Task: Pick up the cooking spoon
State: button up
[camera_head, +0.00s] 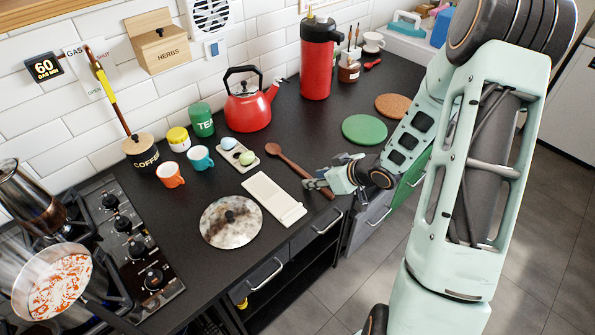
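The cooking spoon (290,165) is brown and lies flat on the black worktop. Its bowl points up-left towards the red kettle, and its handle runs down-right to the worktop's front edge. My gripper (312,184) reaches in from the right, with its fingertips at the handle. In this view the fingers overlap the handle's lower part. I cannot tell whether they touch it, or whether they are open or shut. The handle's tip (328,194) shows just below the gripper.
A cream board (273,199) and a round lid (231,222) lie left of the gripper. A small tray with egg-shaped things (238,155) and the red kettle (249,106) stand behind. A green round mat (365,130) lies to the right. The gas hob (130,245) is at far left.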

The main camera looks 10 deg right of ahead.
jog(key=shift+w, duration=0.1)
grip_shut()
dwell(0.4)
